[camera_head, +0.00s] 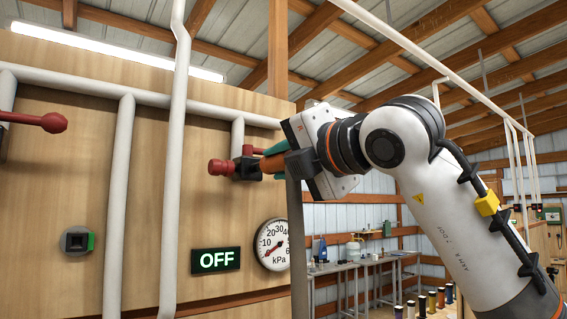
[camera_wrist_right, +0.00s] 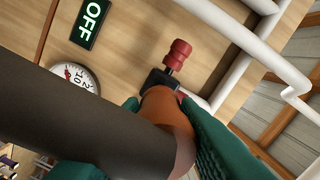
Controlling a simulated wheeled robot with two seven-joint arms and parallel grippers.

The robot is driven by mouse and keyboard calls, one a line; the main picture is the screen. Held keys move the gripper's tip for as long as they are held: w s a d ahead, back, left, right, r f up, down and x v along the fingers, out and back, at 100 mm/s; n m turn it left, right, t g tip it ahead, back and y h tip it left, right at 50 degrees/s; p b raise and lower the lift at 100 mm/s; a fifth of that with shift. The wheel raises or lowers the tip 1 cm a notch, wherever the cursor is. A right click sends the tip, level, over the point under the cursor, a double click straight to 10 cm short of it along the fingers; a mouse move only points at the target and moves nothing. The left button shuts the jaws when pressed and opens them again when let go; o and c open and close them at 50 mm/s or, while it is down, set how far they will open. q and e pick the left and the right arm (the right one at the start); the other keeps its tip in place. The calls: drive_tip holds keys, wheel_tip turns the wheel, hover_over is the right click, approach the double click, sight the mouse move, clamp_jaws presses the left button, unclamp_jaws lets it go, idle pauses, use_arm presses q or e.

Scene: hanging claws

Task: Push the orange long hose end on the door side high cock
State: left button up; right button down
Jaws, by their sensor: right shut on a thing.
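The orange hose end (camera_head: 271,163) is in my right gripper (camera_head: 276,158), which is shut on it with green fingers. In the right wrist view the orange hose end (camera_wrist_right: 160,115) is between the green fingers, and its dark hose (camera_wrist_right: 70,110) runs to the left. The high cock (camera_head: 246,169) on the wooden wall has a dark body and a red knob (camera_head: 220,167); the cock also shows in the right wrist view (camera_wrist_right: 158,82). The orange end meets or nearly meets the dark body; how far it sits on it cannot be told. My left gripper is not in view.
White pipes (camera_head: 175,150) run along the wall. A green OFF sign (camera_head: 215,260) and a kPa gauge (camera_head: 272,245) are below the cock. Another red handle (camera_head: 50,122) is at the far left, above a square socket (camera_head: 76,241). A workbench (camera_head: 350,265) stands behind.

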drive_tip(key=shift+w+a, duration=0.1)
drive_tip(key=shift+w, duration=0.1)
drive_tip(key=shift+p+x, duration=0.5)
drive_tip(key=shift+x, duration=1.1)
drive_tip(key=c, duration=1)
unclamp_jaws()
drive_tip(key=shift+s, duration=0.1)
drive_tip(key=shift+s+d+f+b, duration=0.15)
drive_tip(key=shift+s+d+b, duration=0.15)
drive_tip(key=shift+b, duration=0.2)
drive_tip(key=shift+b+v, duration=2.7)
drive_tip(key=shift+v, duration=2.85)
